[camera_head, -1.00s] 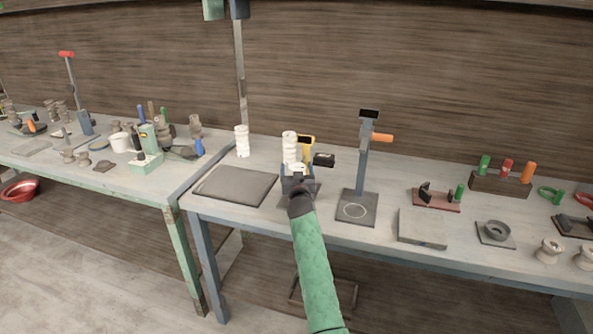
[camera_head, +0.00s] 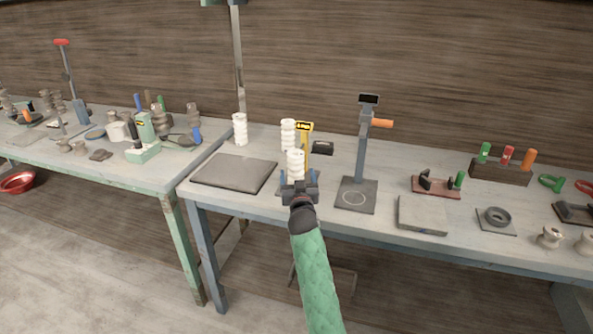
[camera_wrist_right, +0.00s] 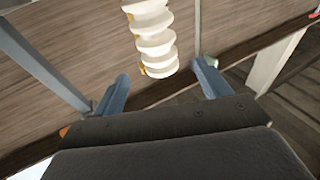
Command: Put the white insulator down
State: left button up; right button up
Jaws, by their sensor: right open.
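A white ribbed insulator (camera_head: 295,164) stands upright just beyond my right gripper (camera_head: 300,184), over the near part of the right-hand bench (camera_head: 240,212). In the right wrist view the insulator (camera_wrist_right: 151,40) lies beyond the gap between the two spread blue fingers (camera_wrist_right: 163,88), with clear space on both sides. My right gripper is open. The gripper hides the insulator's foot in the head view, so its contact with the surface cannot be seen. Two similar white insulators stand farther back, one behind it (camera_head: 288,134) and one by the post (camera_head: 239,129). My left gripper is out of view.
A yellow gauge (camera_head: 304,129) stands close behind the insulator. A grey flat board (camera_head: 234,172) lies to the left. A stand with an orange handle (camera_head: 361,160) rises to the right. A grey block (camera_head: 422,214) lies farther right.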

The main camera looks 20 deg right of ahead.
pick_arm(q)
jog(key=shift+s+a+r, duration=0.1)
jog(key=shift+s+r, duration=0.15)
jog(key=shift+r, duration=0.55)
pick_arm(e)
jog(key=shift+v, duration=0.9)
jog(key=f+g, duration=0.1)
jog(key=s+d+f+g, duration=0.1)
jog(key=f+g, duration=0.2)
jog(key=f, duration=0.1)
jog(key=shift+s+d+g, duration=0.2)
jog(key=shift+d+g, duration=0.1)
jog(key=s+a+f+n+g+y, duration=0.1)
jog(key=s+a+f+g, duration=0.2)
jog(key=s, duration=1.5)
jog(key=s+a+f+n+g+y, duration=0.1)
jog(key=s+a+f+g+y, duration=0.1)
jog(key=s+f+g, duration=0.4)
jog(key=s+a+f+n+g+y, duration=0.2)
jog(key=s+f, duration=1.1)
jog(key=s, duration=1.7)
jog(key=a+g, duration=0.2)
jog(key=a, duration=0.1)
jog(key=shift+w+a, duration=0.1)
jog(key=shift+a, duration=0.05)
